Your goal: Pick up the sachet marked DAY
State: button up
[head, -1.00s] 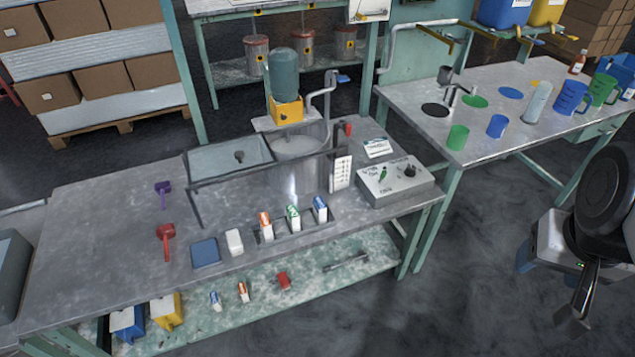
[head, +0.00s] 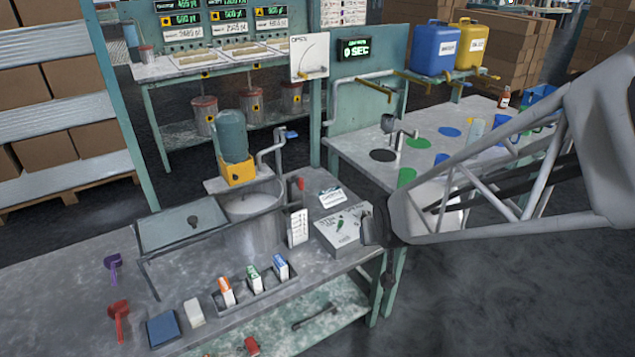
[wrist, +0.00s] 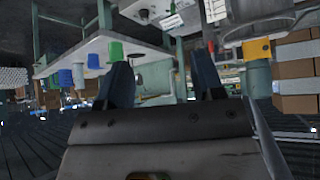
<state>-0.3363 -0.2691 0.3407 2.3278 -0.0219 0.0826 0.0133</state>
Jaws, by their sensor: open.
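Three small upright sachets stand in a row in a dark holder at the front of the near bench: one with an orange top (head: 226,291), one with a green mark (head: 254,279) and one with a blue top (head: 281,267). Their print is too small to read, so I cannot tell which says DAY. My gripper shows in the wrist view (wrist: 163,82), its two dark fingers apart with nothing between them. In the head view my arm reaches in from the right, ending near the control box, well right of the sachets. The fingers are not clear there.
A control box (head: 342,234) and a white card (head: 298,228) stand right of the sachets. Left of them are a white block (head: 194,313), a blue pad (head: 163,330) and a red scoop (head: 119,320). A metal pot (head: 252,200) and sink (head: 190,223) lie behind.

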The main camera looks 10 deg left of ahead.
jog(key=w+a+f+n+y, duration=0.1)
jog(key=w+a+f+y, duration=0.15)
jog(key=a+f, duration=0.45)
jog(key=n+t+y, duration=0.2)
jog(key=n+y, duration=0.2)
jog(key=y, duration=0.1)
send_near(254, 274)
jog(key=x, duration=0.3)
jog(key=shift+w+a+f, duration=0.1)
jog(key=shift+a, duration=0.1)
jog(key=shift+w+a, duration=0.1)
jog(key=shift+x, duration=1.2)
jog(key=shift+f, duration=0.1)
jog(key=shift+x, duration=2.5)
